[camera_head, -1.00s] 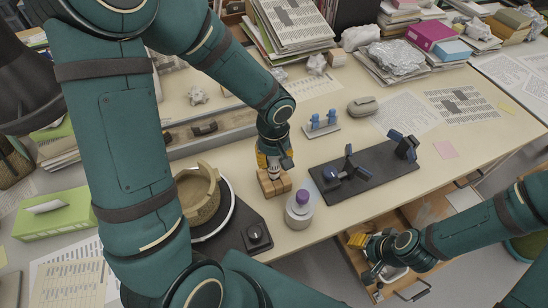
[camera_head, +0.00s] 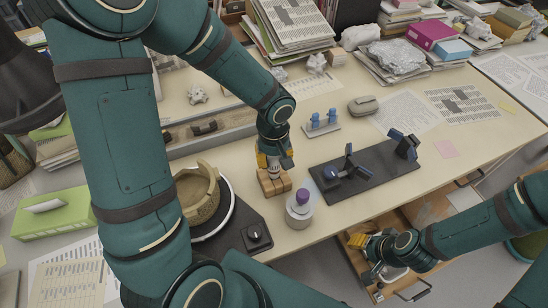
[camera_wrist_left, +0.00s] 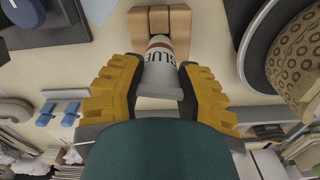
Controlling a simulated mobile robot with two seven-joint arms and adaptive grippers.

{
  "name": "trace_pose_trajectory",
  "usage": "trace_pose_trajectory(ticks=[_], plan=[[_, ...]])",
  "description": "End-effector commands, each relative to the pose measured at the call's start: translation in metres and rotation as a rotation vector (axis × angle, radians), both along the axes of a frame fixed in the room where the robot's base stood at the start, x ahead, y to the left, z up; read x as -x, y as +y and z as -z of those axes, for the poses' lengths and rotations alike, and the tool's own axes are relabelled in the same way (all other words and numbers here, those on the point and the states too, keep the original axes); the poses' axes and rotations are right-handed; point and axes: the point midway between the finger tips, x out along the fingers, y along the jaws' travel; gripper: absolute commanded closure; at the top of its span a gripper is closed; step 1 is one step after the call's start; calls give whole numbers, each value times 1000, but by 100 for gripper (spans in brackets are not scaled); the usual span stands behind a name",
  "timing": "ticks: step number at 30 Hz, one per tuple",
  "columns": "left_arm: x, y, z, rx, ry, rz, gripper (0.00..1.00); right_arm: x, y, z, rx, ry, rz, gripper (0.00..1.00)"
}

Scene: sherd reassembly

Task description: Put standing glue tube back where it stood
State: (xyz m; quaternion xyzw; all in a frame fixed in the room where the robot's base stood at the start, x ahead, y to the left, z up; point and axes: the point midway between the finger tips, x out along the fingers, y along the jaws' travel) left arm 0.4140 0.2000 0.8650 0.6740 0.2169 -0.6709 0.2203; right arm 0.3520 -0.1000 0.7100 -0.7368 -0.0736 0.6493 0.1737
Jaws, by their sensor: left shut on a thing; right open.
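The glue tube (camera_wrist_left: 160,72), pale with a brown band and the word GLUE, sits between the yellow fingers of my left gripper (camera_head: 274,163). The gripper also shows in the left wrist view (camera_wrist_left: 160,85), shut on the tube. The tube's far end meets the wooden block stand (camera_head: 272,184), which also shows in the left wrist view (camera_wrist_left: 159,22). I cannot tell whether the end is seated in the stand or just above it. My right gripper (camera_head: 362,257) is open by the drawer at the table's front, away from the tube.
A white jar with a purple top (camera_head: 300,212) stands close to the stand's right. A turntable with a tan bowl (camera_head: 197,205) is to the left. A black fixture plate (camera_head: 375,180) lies right. A small rack with blue pieces (camera_head: 321,125) stands behind.

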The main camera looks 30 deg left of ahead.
Motion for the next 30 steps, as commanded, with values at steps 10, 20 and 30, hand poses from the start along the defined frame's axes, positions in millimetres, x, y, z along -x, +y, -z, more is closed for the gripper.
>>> trace_pose_trajectory(ticks=[10, 20, 30], plan=[[0, 0, 2, 0, 0, 0, 84, 0, 0, 3, 0, 0, 0, 53], [0, 0, 3, 0, 0, 0, 84, 0, 0, 5, 0, 0, 0, 53], [0, 0, 4, 0, 0, 0, 84, 0, 0, 6, 0, 0, 0, 53]])
